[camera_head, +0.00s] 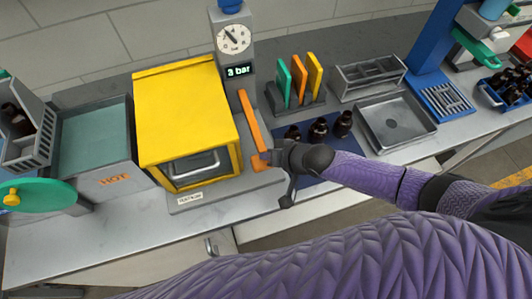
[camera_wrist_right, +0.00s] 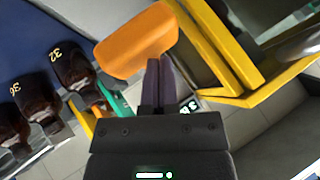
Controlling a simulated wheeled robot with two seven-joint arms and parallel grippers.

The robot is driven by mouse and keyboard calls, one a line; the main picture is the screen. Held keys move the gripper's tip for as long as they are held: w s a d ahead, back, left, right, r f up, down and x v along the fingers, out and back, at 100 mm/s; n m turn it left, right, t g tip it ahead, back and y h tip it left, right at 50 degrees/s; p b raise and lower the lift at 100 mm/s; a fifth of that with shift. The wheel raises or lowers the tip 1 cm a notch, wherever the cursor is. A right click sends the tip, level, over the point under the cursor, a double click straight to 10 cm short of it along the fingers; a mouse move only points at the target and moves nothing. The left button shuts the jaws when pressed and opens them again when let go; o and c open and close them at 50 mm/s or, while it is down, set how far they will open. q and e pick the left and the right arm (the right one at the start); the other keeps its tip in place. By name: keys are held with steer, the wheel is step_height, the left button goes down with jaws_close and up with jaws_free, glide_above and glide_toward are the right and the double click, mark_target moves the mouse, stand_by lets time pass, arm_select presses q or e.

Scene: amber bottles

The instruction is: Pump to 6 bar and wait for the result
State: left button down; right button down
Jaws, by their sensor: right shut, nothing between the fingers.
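The pump station (camera_head: 235,55) stands at the back with a round gauge (camera_head: 233,38) and a display (camera_head: 239,71) reading 3 bar. Its orange lever (camera_head: 250,118) slants down toward the front, its handle end low beside my right gripper (camera_head: 272,157). In the right wrist view the orange handle (camera_wrist_right: 135,40) is just beyond the fingertips of my right gripper (camera_wrist_right: 160,68). The gripper is shut and empty; whether it touches the handle I cannot tell. The yellow chamber (camera_head: 185,105) with a front window stands left of the lever. My left gripper is out of view.
Amber bottles (camera_head: 318,131) stand on a blue mat right of my right gripper; in the wrist view two show 32 (camera_wrist_right: 72,68) and 36. Coloured paddles (camera_head: 298,82) stand behind them. A HOT bath (camera_head: 95,140) is left, a metal tray (camera_head: 396,122) right.

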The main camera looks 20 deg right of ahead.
steer(key=shift+f+b, duration=1.35)
steer(key=shift+f, duration=0.3)
stand_by(0.9)
steer(key=shift+r, duration=0.2)
stand_by(0.4)
steer(key=shift+r+p, duration=3)
steer(key=shift+p, duration=0.15)
step_height(320, 180, up, 5)
steer(key=p, duration=0.5)
